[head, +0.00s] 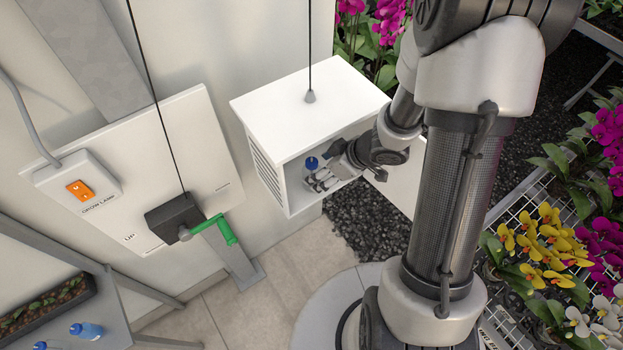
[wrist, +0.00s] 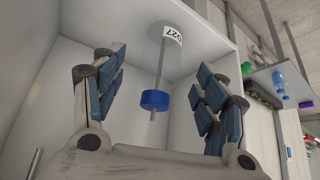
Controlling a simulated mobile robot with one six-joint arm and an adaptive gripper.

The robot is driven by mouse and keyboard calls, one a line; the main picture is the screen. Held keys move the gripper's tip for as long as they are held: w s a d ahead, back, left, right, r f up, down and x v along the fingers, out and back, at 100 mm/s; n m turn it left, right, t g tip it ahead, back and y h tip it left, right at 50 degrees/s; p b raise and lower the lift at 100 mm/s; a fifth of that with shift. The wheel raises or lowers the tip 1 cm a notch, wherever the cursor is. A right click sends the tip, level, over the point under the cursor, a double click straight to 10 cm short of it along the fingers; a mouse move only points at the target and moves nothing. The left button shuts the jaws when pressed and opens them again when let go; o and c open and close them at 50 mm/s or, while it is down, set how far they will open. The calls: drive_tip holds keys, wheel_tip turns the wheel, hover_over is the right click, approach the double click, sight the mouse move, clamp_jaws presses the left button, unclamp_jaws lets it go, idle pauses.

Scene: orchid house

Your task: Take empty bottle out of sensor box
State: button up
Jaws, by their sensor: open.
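The white sensor box (head: 290,107) is mounted at the wall in the head view, with its front open. In the wrist view its bare white inner wall (wrist: 95,25) surrounds a clear bottle (wrist: 160,62) with a blue cap (wrist: 155,100) and a white label ending in 27. The bottle looks empty. A thin stem sticks out past the cap. My gripper (wrist: 162,68) is open, with one finger on each side of the bottle and gaps showing between. In the head view my gripper (head: 322,180) is at the box opening, beside the blue cap (head: 311,162); the bottle's body is hidden there.
A white panel, apparently the open door (head: 405,188), stands right of the opening, behind my arm. A crank with a green handle (head: 215,228) is left of the box. A shelf (head: 117,312) with blue-capped bottles (head: 87,330) is lower left. Orchids (head: 540,245) fill the right.

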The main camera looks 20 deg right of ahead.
drive_tip(key=b+x, duration=0.2)
drive_tip(key=x, duration=0.3)
drive_tip(key=shift+a+f, duration=0.2)
drive_tip(key=shift+f, duration=0.2)
drive_tip(key=shift+w+a+f, duration=0.1)
drive_tip(key=shift+w+f, duration=0.15)
drive_tip(key=shift+f, duration=0.05)
drive_tip(key=shift+r, duration=0.1)
drive_tip(key=shift+c, duration=0.6)
drive_tip(key=c, duration=0.9)
drive_tip(key=shift+r, duration=0.1)
